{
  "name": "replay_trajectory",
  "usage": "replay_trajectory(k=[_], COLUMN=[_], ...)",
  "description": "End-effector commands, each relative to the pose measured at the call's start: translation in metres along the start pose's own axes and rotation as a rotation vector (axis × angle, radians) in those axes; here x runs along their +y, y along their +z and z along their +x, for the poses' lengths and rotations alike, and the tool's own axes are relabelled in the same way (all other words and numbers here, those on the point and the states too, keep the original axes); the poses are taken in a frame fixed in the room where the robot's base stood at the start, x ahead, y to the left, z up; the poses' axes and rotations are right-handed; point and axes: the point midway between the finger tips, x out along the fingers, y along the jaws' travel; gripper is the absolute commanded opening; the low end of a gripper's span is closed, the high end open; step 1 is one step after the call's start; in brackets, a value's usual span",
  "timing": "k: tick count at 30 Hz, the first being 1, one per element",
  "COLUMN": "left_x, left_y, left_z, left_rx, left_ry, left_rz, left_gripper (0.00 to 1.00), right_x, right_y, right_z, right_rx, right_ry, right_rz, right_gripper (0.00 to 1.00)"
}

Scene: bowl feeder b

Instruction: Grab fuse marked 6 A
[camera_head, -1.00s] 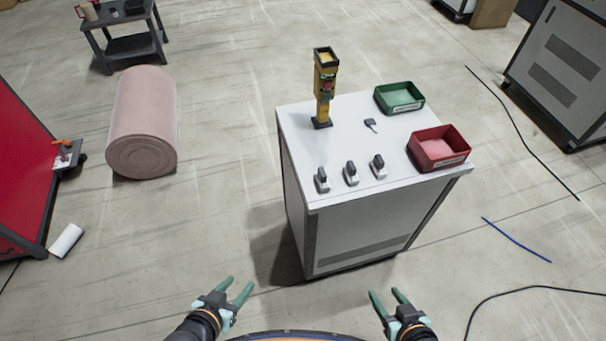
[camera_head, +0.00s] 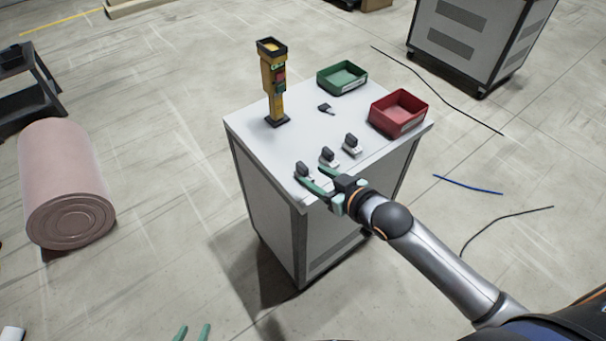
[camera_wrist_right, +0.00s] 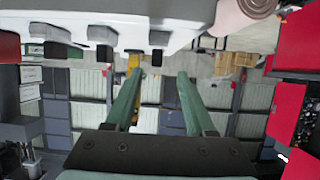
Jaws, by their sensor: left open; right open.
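Three grey-and-white fuses stand in a row near the front edge of the white cabinet top (camera_head: 262,145): a left one (camera_head: 303,170), a middle one (camera_head: 328,156) and a right one (camera_head: 352,144). Their markings are too small to read. My right gripper (camera_head: 311,177) is open and empty at the front edge, close to the left fuse. The right wrist view appears upside down; there the left fuse (camera_wrist_right: 158,38) lies beyond the open fingers (camera_wrist_right: 156,76), roughly in line with the gap. My left gripper (camera_head: 192,331) is open and empty at the bottom edge.
A yellow post tester (camera_head: 273,90) stands at the back left of the top. A green bin (camera_head: 342,78) and a red bin (camera_head: 398,112) stand behind and right. A small dark item (camera_head: 325,108) lies between. A pink roll (camera_head: 65,185) is on the floor.

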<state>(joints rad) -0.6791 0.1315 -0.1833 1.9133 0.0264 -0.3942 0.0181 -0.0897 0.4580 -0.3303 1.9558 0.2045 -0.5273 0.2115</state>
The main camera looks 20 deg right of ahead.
Motion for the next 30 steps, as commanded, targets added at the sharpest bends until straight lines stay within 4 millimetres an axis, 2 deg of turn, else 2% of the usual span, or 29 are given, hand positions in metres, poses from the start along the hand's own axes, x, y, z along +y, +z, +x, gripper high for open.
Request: replay_trajectory(k=[8,17,26,30], left_x=[0.001,0.003,0.004,0.004], left_y=[0.001,0.005,0.002,0.001], left_z=[0.002,0.005,0.005,0.005], left_rx=[0.0,-0.008,-0.002,-0.001], left_ry=[0.002,0.007,0.009,0.01], left_rz=[0.0,0.0,0.001,0.001], left_gripper=[0.5,0.5,0.5,0.5], right_x=[0.001,0.004,0.004,0.004], right_y=[0.0,0.001,0.001,0.001], right_z=[0.02,0.059,0.063,0.063], right_rx=[0.0,0.0,-0.001,-0.001], right_ry=[0.0,-0.001,-0.001,-0.001], right_rz=[0.0,0.0,-0.001,-0.001], right_gripper=[0.55,0.55,0.55,0.41])
